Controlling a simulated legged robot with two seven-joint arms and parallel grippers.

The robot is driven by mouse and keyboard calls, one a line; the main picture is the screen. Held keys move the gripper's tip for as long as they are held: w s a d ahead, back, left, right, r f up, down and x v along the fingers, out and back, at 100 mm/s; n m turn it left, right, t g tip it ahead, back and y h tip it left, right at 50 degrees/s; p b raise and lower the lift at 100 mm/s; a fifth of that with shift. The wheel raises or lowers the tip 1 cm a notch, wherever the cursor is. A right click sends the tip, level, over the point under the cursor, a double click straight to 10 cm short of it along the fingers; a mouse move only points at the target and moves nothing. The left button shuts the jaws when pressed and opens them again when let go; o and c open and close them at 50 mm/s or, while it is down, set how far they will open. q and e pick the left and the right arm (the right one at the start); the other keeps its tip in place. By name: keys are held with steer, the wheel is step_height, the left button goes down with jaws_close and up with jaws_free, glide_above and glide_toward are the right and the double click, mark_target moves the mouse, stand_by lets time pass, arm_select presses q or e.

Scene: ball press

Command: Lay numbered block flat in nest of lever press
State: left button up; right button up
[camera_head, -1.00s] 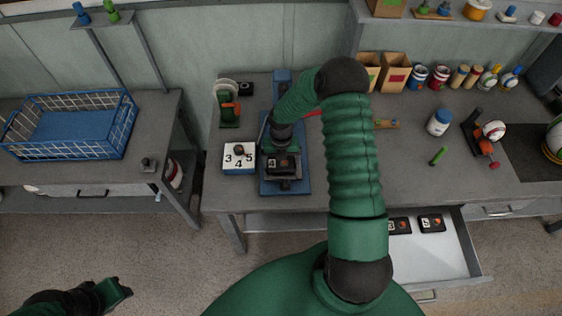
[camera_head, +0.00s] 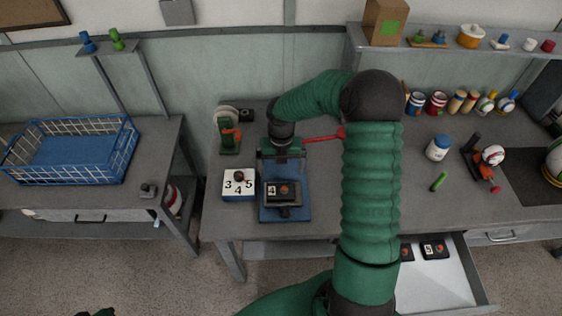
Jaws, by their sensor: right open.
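The black numbered block (camera_head: 283,188), marked 4 with an orange spot, lies face up on the nest of the blue-based lever press (camera_head: 270,212). It looks flat; its exact seating in the nest is too small to tell. The press's red lever (camera_head: 322,138) sticks out to the right. My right gripper (camera_head: 279,156) is open, just behind the block and apart from it, with its arm hiding part of the press. Only a sliver of my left gripper (camera_head: 96,313) shows at the bottom left edge.
The open drawer (camera_head: 440,285) at lower right holds more black blocks (camera_head: 433,249). A blue wire basket (camera_head: 70,150) is on the left table. Bench space right of my arm is partly clear.

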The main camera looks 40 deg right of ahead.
steer(key=shift+r, duration=2)
steer(key=shift+a, duration=0.1)
